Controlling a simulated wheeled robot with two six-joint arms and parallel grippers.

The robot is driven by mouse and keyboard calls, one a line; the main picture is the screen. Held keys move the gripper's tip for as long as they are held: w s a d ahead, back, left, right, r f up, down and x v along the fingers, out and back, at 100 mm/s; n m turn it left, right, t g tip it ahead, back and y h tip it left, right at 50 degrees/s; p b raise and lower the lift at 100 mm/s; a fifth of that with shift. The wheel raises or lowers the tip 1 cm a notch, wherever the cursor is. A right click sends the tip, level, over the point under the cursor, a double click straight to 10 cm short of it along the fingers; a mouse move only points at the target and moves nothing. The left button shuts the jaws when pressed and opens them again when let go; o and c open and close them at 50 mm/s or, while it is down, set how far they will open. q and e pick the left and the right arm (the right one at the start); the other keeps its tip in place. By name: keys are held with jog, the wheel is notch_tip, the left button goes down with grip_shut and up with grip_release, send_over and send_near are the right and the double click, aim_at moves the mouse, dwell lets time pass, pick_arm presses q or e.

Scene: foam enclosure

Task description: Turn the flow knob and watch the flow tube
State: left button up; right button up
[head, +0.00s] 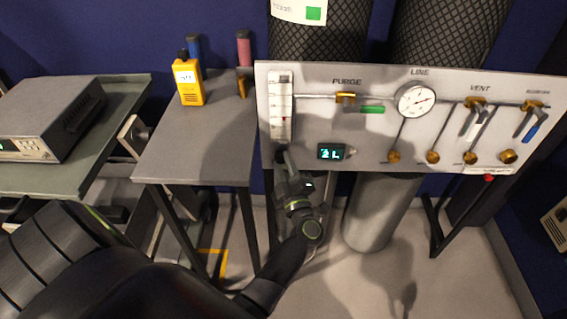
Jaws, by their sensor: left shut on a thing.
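The flow tube (281,105) is a clear upright tube with a scale at the left end of the grey panel. A small dark red spot shows low in it. My left gripper (283,160) reaches up from below to the panel's lower left edge, just under the tube. It is shut on the flow knob there, which is mostly hidden behind the fingers. My right gripper is out of view.
A grey cylinder (378,212) stands below.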

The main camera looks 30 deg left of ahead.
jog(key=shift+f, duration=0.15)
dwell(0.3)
pick_arm(q)
jog(key=o, duration=1)
jog(key=shift+c, duration=0.2)
